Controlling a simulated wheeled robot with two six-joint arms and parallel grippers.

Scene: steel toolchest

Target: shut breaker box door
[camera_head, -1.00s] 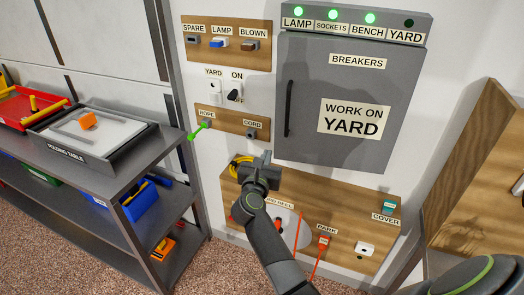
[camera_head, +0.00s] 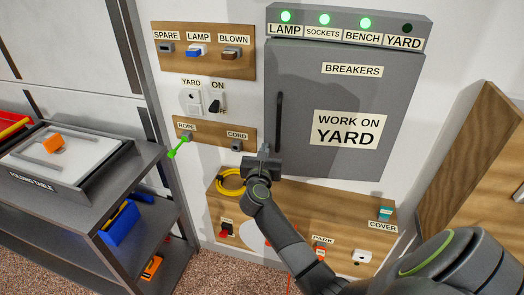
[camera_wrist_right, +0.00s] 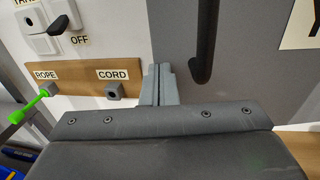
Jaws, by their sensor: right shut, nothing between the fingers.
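My right gripper (camera_head: 264,153) is shut and empty, just below the handle at the door's lower left corner. In the right wrist view the closed fingers (camera_wrist_right: 159,82) point up beside the door's left edge, left of the handle (camera_wrist_right: 204,50). I cannot tell whether they touch the door. My left gripper is out of view.
A wooden panel with ROPE and CORD hooks (camera_head: 236,145) is left of the gripper. A yellow coil (camera_head: 229,182) hangs below on a lower panel. A grey shelf unit (camera_head: 95,205) stands at left; a wooden board (camera_head: 470,150) leans at right.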

